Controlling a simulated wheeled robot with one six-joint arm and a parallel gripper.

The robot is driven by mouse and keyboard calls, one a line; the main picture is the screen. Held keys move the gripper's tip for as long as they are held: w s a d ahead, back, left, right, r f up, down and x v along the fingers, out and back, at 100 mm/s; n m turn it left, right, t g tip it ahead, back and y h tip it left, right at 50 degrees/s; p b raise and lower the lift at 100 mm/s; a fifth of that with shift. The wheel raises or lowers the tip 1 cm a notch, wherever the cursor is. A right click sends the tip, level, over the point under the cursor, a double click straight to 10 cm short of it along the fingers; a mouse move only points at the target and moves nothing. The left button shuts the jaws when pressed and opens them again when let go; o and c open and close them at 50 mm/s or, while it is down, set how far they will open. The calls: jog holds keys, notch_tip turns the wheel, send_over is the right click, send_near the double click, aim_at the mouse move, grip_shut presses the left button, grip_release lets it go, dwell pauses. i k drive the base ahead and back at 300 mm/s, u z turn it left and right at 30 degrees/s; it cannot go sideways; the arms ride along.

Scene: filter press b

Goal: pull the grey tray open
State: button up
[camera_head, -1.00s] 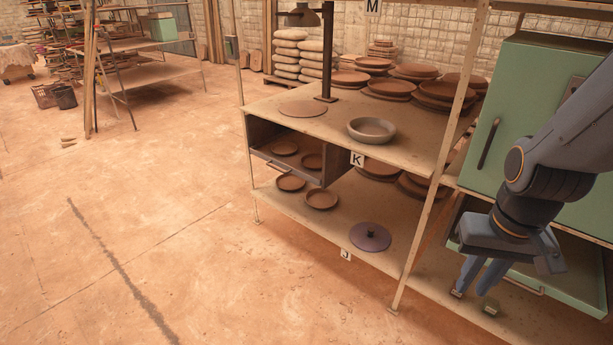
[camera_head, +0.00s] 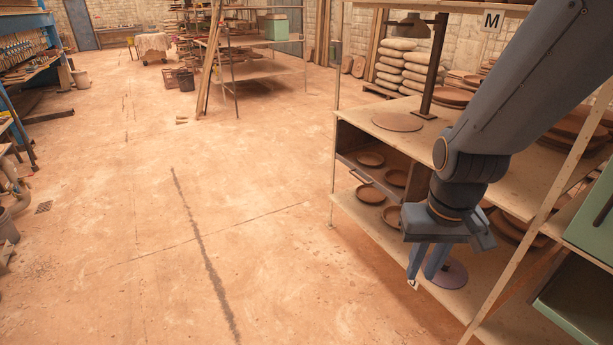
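A dark grey box unit (camera_head: 345,140) sits under the top board of the wooden rack, right of centre. Its front is open, and a grey tray (camera_head: 352,160) with a bar handle (camera_head: 360,177) shows low in the opening, with brown plates on it. I cannot tell how far the tray is out. My gripper (camera_head: 422,278) points down in front of the rack, to the right of the tray handle and apart from it. Its two fingers are apart with nothing seen between them. My arm hides the right part of the unit and some plates.
The lower shelf (camera_head: 350,206) holds brown plates and a purple disc (camera_head: 451,274). A green cabinet (camera_head: 592,222) is at the right. The floor (camera_head: 240,200) left of the rack is clear.

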aim_at(393, 158)
jog(key=u, duration=0.3)
jog(key=i, duration=1.15)
jog(key=z, duration=0.4)
